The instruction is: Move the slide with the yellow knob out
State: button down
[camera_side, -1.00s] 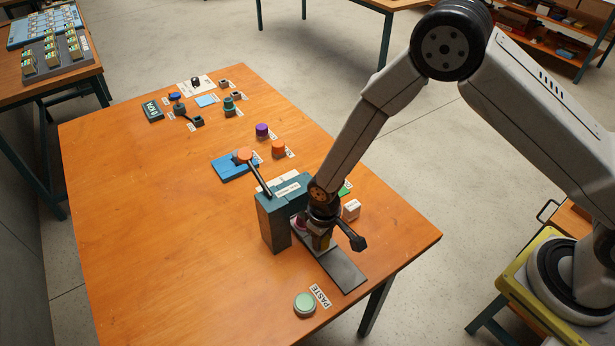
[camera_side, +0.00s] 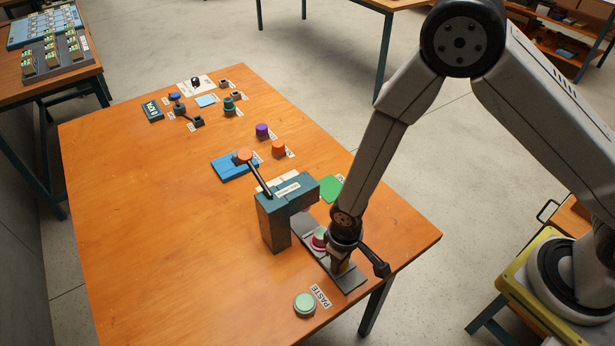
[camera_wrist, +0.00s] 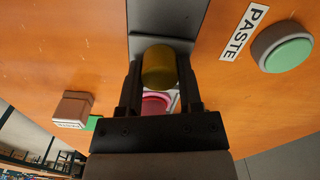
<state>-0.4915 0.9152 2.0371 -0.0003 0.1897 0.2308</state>
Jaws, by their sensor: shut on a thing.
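The yellow knob (camera_wrist: 158,66) is between the two fingers of my gripper (camera_wrist: 160,78) in the wrist view. My gripper is shut on it. In the side view my gripper (camera_side: 342,266) is low over the grey rail (camera_side: 349,284), near its front end, and mostly hides the knob. The pink part (camera_wrist: 155,103) also shows between the fingers in the wrist view. The slide body is largely hidden.
The press has a lever with an orange knob (camera_side: 244,155). A green pad (camera_side: 331,187) lies right of the press. Orange (camera_side: 278,149) and purple (camera_side: 262,130) pieces stand farther back. The table's left part is clear.

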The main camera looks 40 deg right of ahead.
jog(key=shift+s, duration=1.85)
jog(key=shift+c, duration=1.3)
grip_release()
jog(key=shift+r, duration=0.1)
jog(key=shift+r, duration=0.35)
notch_tip(320, 180, up, 7)
